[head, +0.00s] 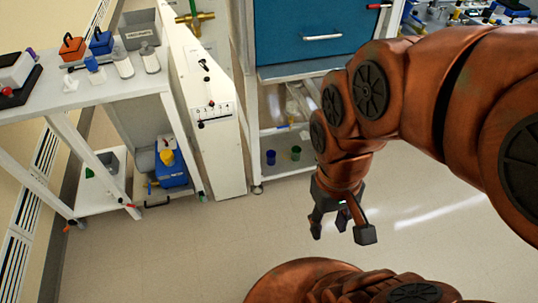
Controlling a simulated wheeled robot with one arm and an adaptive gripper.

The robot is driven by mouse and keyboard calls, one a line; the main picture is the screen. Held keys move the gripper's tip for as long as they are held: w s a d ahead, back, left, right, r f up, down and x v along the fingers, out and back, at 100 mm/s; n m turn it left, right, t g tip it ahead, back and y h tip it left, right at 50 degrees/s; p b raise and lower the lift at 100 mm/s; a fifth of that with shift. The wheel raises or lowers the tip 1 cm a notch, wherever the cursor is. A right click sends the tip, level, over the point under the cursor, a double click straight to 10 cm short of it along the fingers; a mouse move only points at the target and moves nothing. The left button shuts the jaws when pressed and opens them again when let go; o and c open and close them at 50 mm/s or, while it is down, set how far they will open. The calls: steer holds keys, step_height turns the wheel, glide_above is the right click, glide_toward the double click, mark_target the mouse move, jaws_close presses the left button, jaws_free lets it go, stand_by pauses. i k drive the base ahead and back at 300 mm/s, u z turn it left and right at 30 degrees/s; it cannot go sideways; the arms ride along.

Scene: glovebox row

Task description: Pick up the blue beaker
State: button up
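A small blue beaker (271,157) stands upright on the low shelf of the white cabinet, under the blue drawer. A green beaker (295,153) stands just to its right on the same shelf. My gripper (341,232) hangs over the open floor, in front of and to the right of the shelf. Its fingers are spread apart with nothing between them. It is clear of both beakers.
The low shelf (285,167) sits near the floor with clear plastic items behind. A white panel (213,120) stands left of it. A white bench (120,88) with bottles and boxes is at left. The floor (170,250) ahead is free.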

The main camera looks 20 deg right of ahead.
mark_target(271, 154)
steer(key=k, duration=0.5)
steer(key=u, duration=1.9)
steer(key=i, duration=1.5)
steer(key=z, duration=2.35)
